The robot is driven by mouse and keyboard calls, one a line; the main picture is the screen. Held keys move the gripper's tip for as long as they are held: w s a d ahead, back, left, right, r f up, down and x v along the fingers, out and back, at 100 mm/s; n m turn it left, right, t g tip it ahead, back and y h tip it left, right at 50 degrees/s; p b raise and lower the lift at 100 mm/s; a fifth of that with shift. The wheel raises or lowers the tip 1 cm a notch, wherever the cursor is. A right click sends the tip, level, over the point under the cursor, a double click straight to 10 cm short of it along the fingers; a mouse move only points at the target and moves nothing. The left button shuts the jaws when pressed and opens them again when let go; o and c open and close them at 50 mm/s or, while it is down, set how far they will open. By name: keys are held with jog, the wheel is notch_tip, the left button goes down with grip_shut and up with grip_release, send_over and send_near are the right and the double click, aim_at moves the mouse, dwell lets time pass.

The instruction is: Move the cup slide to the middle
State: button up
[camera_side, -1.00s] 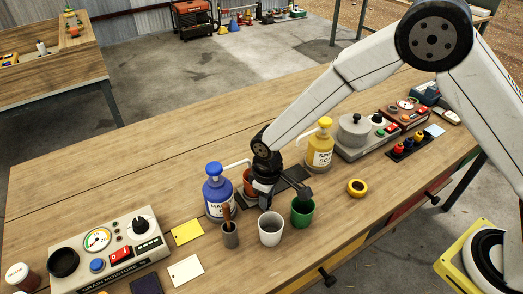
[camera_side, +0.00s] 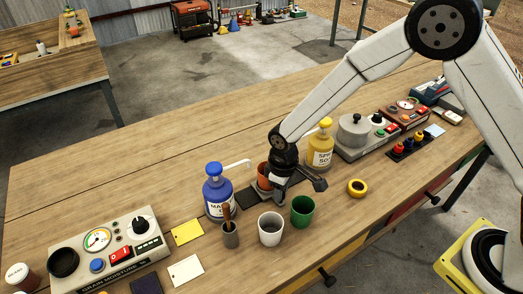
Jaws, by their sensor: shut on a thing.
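The cup slide is a dark flat track (camera_side: 247,199) on the bench between the blue pump bottle (camera_side: 217,193) and the yellow pump bottle (camera_side: 319,150). An orange-brown cup (camera_side: 262,173) rides on it, partly hidden behind my gripper. The cup is now between the two bottles, with bare track showing to its left. My gripper (camera_side: 284,192) is down at the front of the slide, shut on it. The exact part held is hidden by the gripper.
A white-grey cup (camera_side: 270,229) and a green cup (camera_side: 302,211) stand close in front of my gripper. A small grey pot with a brown handle (camera_side: 229,233) stands to the left. A yellow ring (camera_side: 357,187) lies to the right. The bench behind the bottles is clear.

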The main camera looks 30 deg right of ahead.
jog(key=shift+d, duration=0.95)
jog(key=o, duration=1.3)
jog(key=shift+o, duration=0.2)
jog(key=shift+r, duration=0.1)
notch_tip(320, 180, up, 8)
dwell(0.3)
jog(key=shift+d, duration=0.1)
jog(key=s+d+r+m+t, duration=0.2)
jog(key=s+d+r+m, duration=0.2)
jog(key=s+d, duration=0.9)
jog(key=shift+s+d+m+t, duration=0.35)
jog(key=shift+d+m, duration=0.3)
jog(key=shift+m, duration=0.35)
